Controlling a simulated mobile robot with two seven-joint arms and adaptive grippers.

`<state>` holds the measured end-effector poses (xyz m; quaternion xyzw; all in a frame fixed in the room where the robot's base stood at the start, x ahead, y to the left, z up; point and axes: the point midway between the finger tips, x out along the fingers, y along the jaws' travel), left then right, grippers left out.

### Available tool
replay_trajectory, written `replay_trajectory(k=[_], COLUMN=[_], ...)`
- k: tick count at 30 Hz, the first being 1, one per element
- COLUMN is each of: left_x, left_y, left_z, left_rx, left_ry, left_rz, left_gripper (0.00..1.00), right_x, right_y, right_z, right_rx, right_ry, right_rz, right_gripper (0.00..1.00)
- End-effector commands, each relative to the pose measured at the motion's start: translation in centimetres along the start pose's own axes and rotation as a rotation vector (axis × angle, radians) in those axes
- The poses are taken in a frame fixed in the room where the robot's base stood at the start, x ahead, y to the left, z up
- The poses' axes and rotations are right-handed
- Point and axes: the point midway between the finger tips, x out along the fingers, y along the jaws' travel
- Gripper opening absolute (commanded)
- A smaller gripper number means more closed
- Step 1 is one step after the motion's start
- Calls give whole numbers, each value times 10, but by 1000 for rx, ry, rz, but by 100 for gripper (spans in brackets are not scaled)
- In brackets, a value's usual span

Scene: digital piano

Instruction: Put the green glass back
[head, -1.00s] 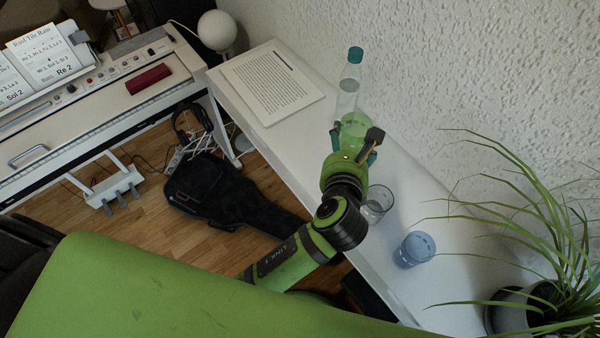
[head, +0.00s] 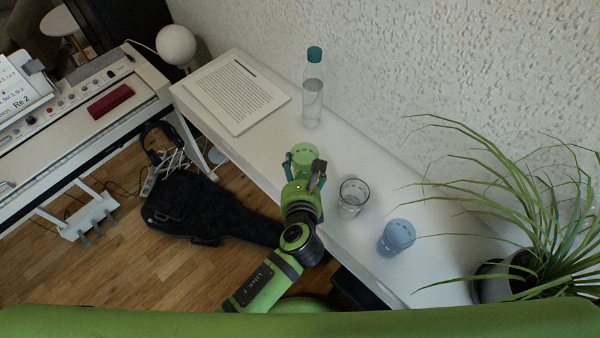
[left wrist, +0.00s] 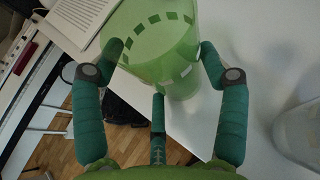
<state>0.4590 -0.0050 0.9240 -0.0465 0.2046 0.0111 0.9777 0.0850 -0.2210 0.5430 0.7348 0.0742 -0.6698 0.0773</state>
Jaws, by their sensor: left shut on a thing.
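The green glass (head: 305,153) is at the white table's front edge in the head view. My left gripper (head: 303,172) is shut on it. In the left wrist view the green glass (left wrist: 165,45) fills the space between the teal fingers of the left gripper (left wrist: 160,75), with a dark dashed band around its rim. Whether its base touches the table cannot be told. A clear glass (head: 352,198) and a blue glass (head: 396,237) stand to its right on the table. My right gripper is not in view.
The white table (head: 268,135) runs along the wall. A bottle with a teal cap (head: 313,95) stands at the back, and a printed sheet (head: 238,92) lies at the left. A potted plant (head: 520,270) overhangs the right end. A digital piano (head: 85,110) is at the left.

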Motion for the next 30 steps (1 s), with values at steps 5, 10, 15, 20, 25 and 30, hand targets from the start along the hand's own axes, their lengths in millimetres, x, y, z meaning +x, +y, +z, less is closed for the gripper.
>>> replay_trajectory(k=[5, 10, 15, 20, 25, 30], left_x=[4, 4, 6, 5, 5, -8], left_y=[0, 0, 1, 1, 1, 1], left_z=[-9, -8, -12, -12, -11, -10], left_rx=[-2, -2, -1, -1, -1, -1], left_ry=[-3, -3, -2, -1, -1, 0], left_rz=[-2, -1, -1, 0, 0, 0], left_gripper=[33, 33, 84, 84, 84, 84], right_x=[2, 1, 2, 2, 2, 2], right_y=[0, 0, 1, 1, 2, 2], right_z=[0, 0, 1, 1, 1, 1], right_rx=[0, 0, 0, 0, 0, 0], right_ry=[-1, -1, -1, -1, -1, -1], right_rz=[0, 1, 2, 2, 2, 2], right_gripper=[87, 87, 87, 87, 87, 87])
